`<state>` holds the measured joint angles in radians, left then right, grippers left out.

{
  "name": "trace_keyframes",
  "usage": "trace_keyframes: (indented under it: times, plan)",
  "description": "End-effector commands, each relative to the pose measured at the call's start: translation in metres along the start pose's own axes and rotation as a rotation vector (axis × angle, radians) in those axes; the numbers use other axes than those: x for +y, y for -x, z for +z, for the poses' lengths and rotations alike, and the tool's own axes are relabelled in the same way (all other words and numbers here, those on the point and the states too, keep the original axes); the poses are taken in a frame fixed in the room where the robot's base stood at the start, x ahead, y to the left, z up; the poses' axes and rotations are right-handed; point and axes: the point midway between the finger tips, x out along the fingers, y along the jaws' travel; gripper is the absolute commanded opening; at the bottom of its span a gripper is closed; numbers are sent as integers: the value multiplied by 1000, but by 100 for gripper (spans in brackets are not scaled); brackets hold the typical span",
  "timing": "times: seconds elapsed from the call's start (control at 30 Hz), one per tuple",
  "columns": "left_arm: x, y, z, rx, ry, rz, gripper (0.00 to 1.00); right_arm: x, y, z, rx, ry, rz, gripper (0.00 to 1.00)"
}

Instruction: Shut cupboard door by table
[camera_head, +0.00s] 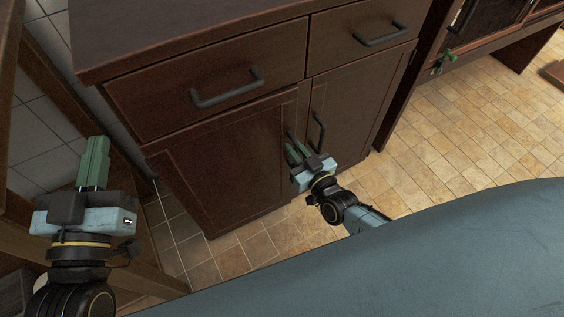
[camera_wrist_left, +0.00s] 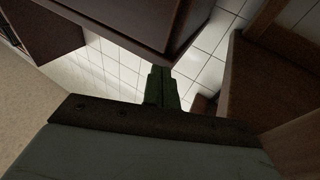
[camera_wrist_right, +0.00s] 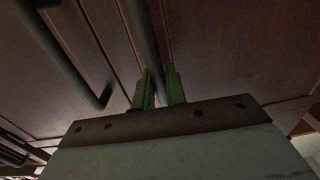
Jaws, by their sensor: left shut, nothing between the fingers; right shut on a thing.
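The dark brown cupboard has a left door (camera_head: 225,165) and a right door (camera_head: 352,100) under two drawers. The left door looks close to flush with the front; I cannot tell whether a small gap stays at its edge. My right gripper (camera_head: 294,152) is shut on the left door's handle (camera_wrist_right: 143,35), a dark upright bar that passes between its green fingers. The right door's handle (camera_head: 319,131) is beside it, apart from the fingers. My left gripper (camera_head: 94,160) is shut and empty, left of the cupboard; its fingers also show in the left wrist view (camera_wrist_left: 161,85).
The drawers carry dark handles (camera_head: 227,88) (camera_head: 381,36) that stick out above the doors. The countertop (camera_head: 180,30) overhangs at the top. A wooden frame (camera_head: 40,85) stands close to my left gripper. The tiled floor (camera_head: 470,140) to the right is clear.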

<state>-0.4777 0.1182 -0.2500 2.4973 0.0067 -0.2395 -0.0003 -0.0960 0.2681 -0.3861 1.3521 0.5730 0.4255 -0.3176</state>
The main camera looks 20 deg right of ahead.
Motion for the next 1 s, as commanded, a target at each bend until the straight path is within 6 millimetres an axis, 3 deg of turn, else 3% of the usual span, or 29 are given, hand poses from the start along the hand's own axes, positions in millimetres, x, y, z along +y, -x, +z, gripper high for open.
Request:
trace_keyframes:
  times: [0.23, 0.27, 0.37, 0.77, 1.0]
  plan:
    - [-1, 0, 3, -18, -1, -2, 0, 8, -4, 0, -2, -2, 19, 0]
    - [-1, 0, 3, -18, -1, -2, 0, 8, -4, 0, -1, -2, 18, 17]
    - [-1, 0, 3, -18, -1, -2, 0, 7, -4, 0, -1, -2, 17, 30]
    - [-1, 0, 5, -37, -1, -2, 0, 6, -1, 0, -2, -1, 15, 31]
    - [-8, 7, 38, -253, -9, -20, 0, 6, 23, -1, -5, 0, 14, 31]
